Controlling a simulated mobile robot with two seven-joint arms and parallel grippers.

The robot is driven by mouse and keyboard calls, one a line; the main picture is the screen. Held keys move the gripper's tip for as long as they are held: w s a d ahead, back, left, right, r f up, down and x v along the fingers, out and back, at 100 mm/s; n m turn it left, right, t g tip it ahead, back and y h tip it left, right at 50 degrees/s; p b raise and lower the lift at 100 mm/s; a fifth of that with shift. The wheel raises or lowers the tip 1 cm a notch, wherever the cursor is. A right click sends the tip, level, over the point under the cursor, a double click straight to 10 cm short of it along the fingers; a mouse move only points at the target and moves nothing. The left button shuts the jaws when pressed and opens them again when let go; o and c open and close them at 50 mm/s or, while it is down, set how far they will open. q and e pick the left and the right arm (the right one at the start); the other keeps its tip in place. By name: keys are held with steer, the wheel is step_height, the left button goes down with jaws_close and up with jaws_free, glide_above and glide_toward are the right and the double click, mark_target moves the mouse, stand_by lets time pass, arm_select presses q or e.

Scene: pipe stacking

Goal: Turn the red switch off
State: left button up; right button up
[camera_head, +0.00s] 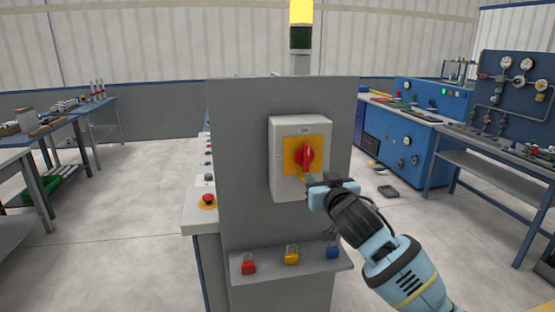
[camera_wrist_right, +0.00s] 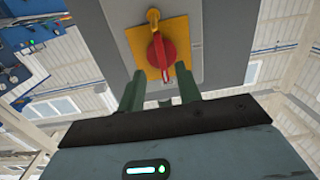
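The red switch (camera_head: 306,156) is a rotary knob on a yellow plate (camera_head: 291,157), set in a light grey box on a grey panel. Its handle stands close to vertical in the head view. The red switch also shows in the right wrist view (camera_wrist_right: 160,56), just beyond my fingertips. My right gripper (camera_head: 314,184) is in front of the box, just below the knob. Its two fingers (camera_wrist_right: 160,85) are apart with nothing between them. A small yellow-orange part (camera_wrist_right: 153,16) sits at the plate's edge. My left gripper is not in view.
A ledge below the box (camera_head: 310,262) holds a red padlock (camera_head: 249,267), a yellow padlock (camera_head: 292,257) and a blue padlock (camera_head: 333,251). A red emergency button (camera_head: 208,200) is on the console at left. Workbenches stand on both sides, with open floor at left.

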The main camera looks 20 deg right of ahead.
mark_target(308, 157)
steer(key=shift+w+d+r, duration=0.3)
steer(key=shift+w+r, duration=0.1)
steer(key=shift+w, duration=0.95)
steer(key=shift+w+d+r, duration=0.25)
steer(key=shift+w+r, duration=0.2)
steer(key=shift+w, duration=0.95)
steer(key=shift+w+d+r, duration=0.3)
steer(key=shift+w+r, duration=0.1)
steer(key=shift+w, duration=0.95)
steer(key=shift+c, duration=0.4)
jaws_close()
